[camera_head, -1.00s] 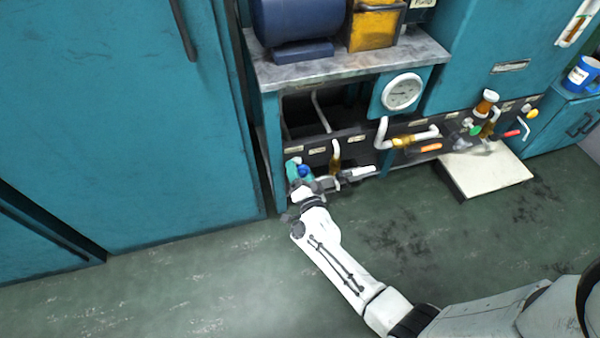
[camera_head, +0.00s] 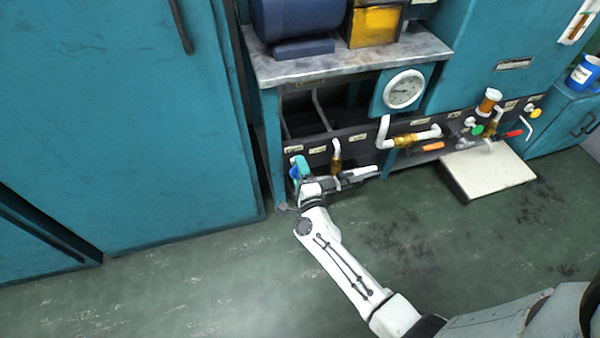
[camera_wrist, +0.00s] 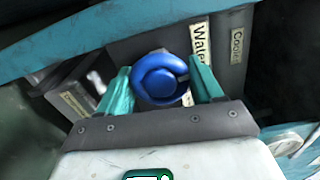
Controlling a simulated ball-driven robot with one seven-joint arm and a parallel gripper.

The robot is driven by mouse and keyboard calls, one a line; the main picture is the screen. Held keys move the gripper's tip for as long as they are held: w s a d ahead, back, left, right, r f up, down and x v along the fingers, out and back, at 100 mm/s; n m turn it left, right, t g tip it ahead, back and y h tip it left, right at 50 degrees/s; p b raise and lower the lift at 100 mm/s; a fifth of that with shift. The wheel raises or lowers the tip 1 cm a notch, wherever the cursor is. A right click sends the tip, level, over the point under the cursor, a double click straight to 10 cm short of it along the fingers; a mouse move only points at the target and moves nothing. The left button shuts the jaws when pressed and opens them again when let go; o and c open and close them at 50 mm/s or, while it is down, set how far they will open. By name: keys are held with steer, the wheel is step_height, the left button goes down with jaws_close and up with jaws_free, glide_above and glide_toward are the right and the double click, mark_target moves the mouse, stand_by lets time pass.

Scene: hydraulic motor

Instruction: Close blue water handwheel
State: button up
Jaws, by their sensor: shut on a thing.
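The blue water handwheel (camera_wrist: 160,79) is a round blue wheel in the middle of the wrist view, between the two teal fingers of my gripper (camera_wrist: 160,92). The fingers are shut on it from both sides. A label reading "Water" (camera_wrist: 200,45) is just to the right of the wheel, on the dark panel. In the head view my gripper (camera_head: 299,170) is at the left end of the low pipe panel, by the bench's left leg. A little blue of the handwheel (camera_head: 294,172) shows there; the arm hides most of the rest.
A teal cabinet (camera_head: 120,110) stands close on the left. A gauge (camera_head: 404,89), brass-fitted pipes (camera_head: 410,140) and other valves lie to the right. A white-topped low box (camera_head: 488,172) sits on the floor at right. The floor in front is clear.

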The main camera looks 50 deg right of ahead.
steer(key=shift+f+m, duration=0.1)
steer(key=shift+m, duration=0.5)
steer(key=o, duration=1)
steer(key=shift+o, duration=0.2)
steer(key=shift+s+a, duration=0.1)
steer(key=p+v, duration=0.2)
steer(key=v, duration=0.8)
steer(key=shift+s+a+p, duration=0.2)
steer(key=shift+s+p, duration=0.05)
steer(key=shift+p, duration=0.15)
